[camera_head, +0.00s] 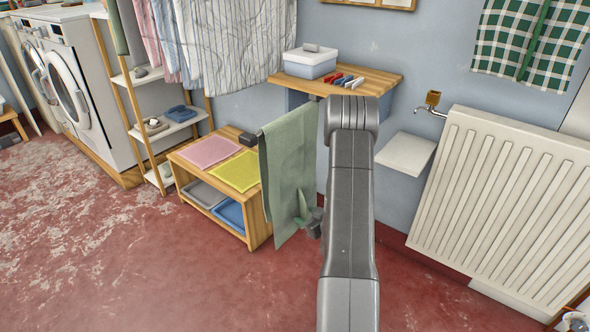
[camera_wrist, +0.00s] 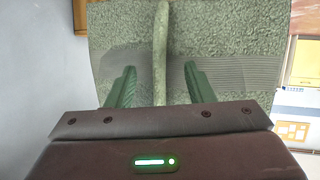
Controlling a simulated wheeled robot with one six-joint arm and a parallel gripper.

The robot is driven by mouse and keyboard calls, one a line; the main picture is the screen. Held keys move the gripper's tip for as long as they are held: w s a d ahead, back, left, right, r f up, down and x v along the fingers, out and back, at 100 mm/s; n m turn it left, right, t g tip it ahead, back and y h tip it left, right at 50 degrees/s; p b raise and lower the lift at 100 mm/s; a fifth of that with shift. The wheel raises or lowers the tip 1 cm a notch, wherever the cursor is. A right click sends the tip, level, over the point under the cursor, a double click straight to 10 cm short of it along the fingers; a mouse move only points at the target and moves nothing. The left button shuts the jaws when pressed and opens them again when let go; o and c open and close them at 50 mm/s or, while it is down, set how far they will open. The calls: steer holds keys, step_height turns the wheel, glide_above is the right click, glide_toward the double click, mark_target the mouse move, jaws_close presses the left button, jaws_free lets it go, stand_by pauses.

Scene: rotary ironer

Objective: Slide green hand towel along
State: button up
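The green hand towel (camera_head: 288,170) hangs down beside the low wooden bench in the head view. It seems to drape over a thin rail, whose dark ends show at its top corners. My gripper (camera_head: 306,217) is at the towel's lower right edge, partly hidden behind my arm. Contact with the cloth cannot be told.
The low bench (camera_head: 258,228) holds a pink cloth (camera_head: 210,151), a yellow cloth (camera_head: 238,171) and trays below. A wooden shelf (camera_head: 375,80) with a lidded box (camera_head: 310,63) and clips is above. A radiator (camera_head: 500,200) stands right. The front floor is clear.

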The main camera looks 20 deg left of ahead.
mark_target(291, 222)
jaws_close()
steer(key=shift+s, duration=0.15)
steer(key=shift+s+a+b, duration=0.2)
steer(key=shift+s+b, duration=0.05)
steer(key=shift+s, duration=0.3)
steer(key=shift+s+a+b, duration=0.2)
steer(key=shift+s+b, duration=0.05)
steer(key=shift+s, duration=0.25)
steer(key=shift+s+a+f+b, duration=0.1)
steer(key=shift+s+a+b, duration=0.2)
steer(key=shift+s, duration=0.3)
steer(key=shift+s+a+f+b, duration=0.15)
steer(key=shift+s+b, duration=0.1)
steer(key=shift+s, duration=0.3)
